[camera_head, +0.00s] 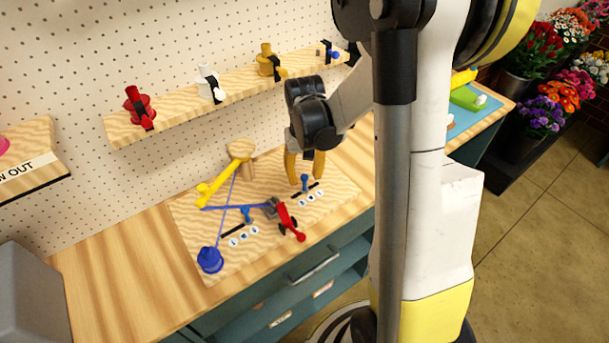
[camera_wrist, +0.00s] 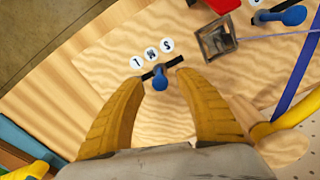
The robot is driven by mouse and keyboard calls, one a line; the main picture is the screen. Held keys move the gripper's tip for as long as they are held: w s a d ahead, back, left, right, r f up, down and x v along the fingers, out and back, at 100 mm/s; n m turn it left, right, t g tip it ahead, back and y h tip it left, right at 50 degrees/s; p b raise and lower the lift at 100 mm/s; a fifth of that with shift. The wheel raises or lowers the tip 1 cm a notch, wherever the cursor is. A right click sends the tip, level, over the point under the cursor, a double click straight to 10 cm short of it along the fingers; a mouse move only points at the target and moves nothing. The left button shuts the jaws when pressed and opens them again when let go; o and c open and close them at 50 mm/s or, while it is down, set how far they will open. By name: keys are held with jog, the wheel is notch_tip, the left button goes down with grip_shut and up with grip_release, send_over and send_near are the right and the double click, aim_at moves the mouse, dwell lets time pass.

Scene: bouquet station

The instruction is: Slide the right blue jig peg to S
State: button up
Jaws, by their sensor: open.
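The right blue jig peg (camera_head: 305,182) stands in a short dark slot on the wooden jig board (camera_head: 335,190). Letter discs lie along the slot, and in the wrist view S (camera_wrist: 166,46) is at the end nearer the grey metal block. The peg (camera_wrist: 160,82) shows near the middle of the slot, around the M disc (camera_wrist: 150,54). My gripper (camera_head: 305,176) is open above the slot, its yellow fingers pointing down. In the wrist view the peg appears between the fingertips (camera_wrist: 162,86), with clear gaps on both sides. I cannot tell the exact height of the tips.
A grey metal block (camera_wrist: 216,40) and a red lever (camera_head: 288,222) sit left of the slot in the head view. The left blue peg (camera_head: 246,214), a blue stem (camera_head: 225,207), a blue spool (camera_head: 210,260) and a yellow piece (camera_head: 222,182) lie farther left. The board's right end is clear.

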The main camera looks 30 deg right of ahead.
grip_shut()
jog(key=shift+a, duration=1.7)
jog(key=shift+d, duration=0.1)
grip_release()
jog(key=shift+a, duration=0.2)
jog(key=shift+d, duration=0.1)
